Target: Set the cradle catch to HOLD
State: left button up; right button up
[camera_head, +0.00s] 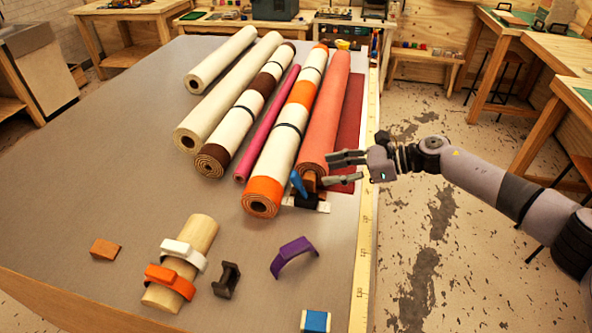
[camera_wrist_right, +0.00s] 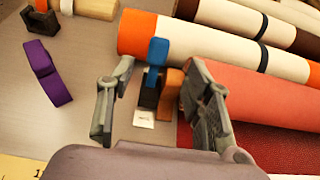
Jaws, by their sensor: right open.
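The cradle catch shows a blue lever (camera_head: 298,183) on a dark base (camera_head: 306,201) at the near end of the coral roll (camera_head: 325,120). In the right wrist view the blue lever (camera_wrist_right: 158,51) stands up from the black base (camera_wrist_right: 149,90), beside a brown wooden block (camera_wrist_right: 170,97). A white label (camera_wrist_right: 144,118) lies in front; its lettering is too small to read. My right gripper (camera_head: 336,170) is open and empty, just right of the catch. In the wrist view the lever and base appear between its fingers, with no visible contact. My left gripper is out of view.
An orange-and-cream roll (camera_head: 289,132) lies close left of the catch. A purple clip (camera_head: 294,254), a black cradle piece (camera_head: 228,280) and a blue-and-white block (camera_head: 316,320) sit on the near table. A yellow ruler strip (camera_head: 363,250) runs along the right edge.

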aim_at(298, 176)
jog(key=p+x, duration=0.2)
jog(key=x, duration=0.7)
jog(key=shift+a+f, duration=0.1)
jog(key=shift+a, duration=0.2)
jog(key=shift+w+a+f, duration=0.1)
jog(key=shift+a+f, duration=0.1)
jog(key=shift+a, duration=0.15)
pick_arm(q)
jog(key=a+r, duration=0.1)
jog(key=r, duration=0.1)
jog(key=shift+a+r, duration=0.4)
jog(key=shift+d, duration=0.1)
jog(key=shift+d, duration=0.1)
pick_arm(e)
jog(key=shift+c, duration=0.6)
jog(key=shift+c, duration=0.6)
jog(key=c, duration=0.8)
grip_shut()
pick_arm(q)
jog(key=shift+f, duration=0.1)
